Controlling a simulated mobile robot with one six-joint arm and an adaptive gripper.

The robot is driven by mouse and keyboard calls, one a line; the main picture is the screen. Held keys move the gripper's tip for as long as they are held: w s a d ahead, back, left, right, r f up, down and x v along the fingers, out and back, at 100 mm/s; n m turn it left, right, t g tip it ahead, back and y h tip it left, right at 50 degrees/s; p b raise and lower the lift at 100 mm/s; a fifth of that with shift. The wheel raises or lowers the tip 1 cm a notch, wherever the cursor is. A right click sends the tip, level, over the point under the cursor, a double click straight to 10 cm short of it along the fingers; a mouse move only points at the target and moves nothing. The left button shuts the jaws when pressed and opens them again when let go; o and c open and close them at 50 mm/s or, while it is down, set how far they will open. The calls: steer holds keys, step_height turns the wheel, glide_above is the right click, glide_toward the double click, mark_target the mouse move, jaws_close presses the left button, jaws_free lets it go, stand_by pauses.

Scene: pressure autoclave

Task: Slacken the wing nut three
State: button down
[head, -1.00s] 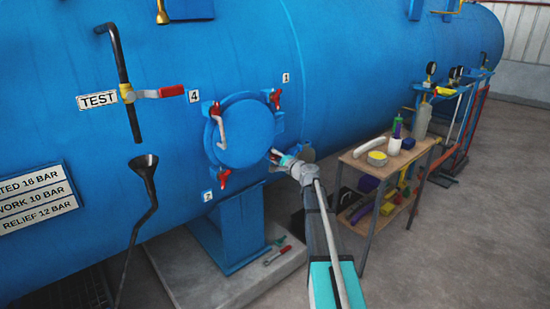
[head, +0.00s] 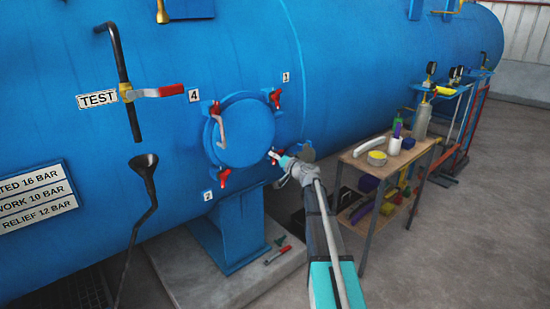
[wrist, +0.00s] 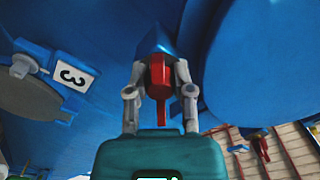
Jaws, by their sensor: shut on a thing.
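Wing nut three (wrist: 157,88) is red and shows in the wrist view between the two grey fingers of my gripper (wrist: 160,74). The gripper is shut on it, a finger on each side. A plate marked 3 (wrist: 72,76) is to its left. In the head view my gripper (head: 277,157) is at the lower right rim of the round blue door (head: 246,135). There the gripper covers most of the nut and hides the 3 plate.
Other red wing nuts stand on the door rim near label 1 (head: 286,77), label 4 (head: 194,96) and label 2 (head: 208,195). A bench (head: 405,157) with tools and bottles is to the right. A red-handled tool (head: 278,255) lies on the plinth below.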

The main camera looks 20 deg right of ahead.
steer(key=shift+n, duration=1.4)
steer(key=shift+f, duration=0.1)
steer(key=shift+c, duration=2.4)
jaws_free()
steer(key=shift+s, duration=0.1)
steer(key=v, duration=1.2)
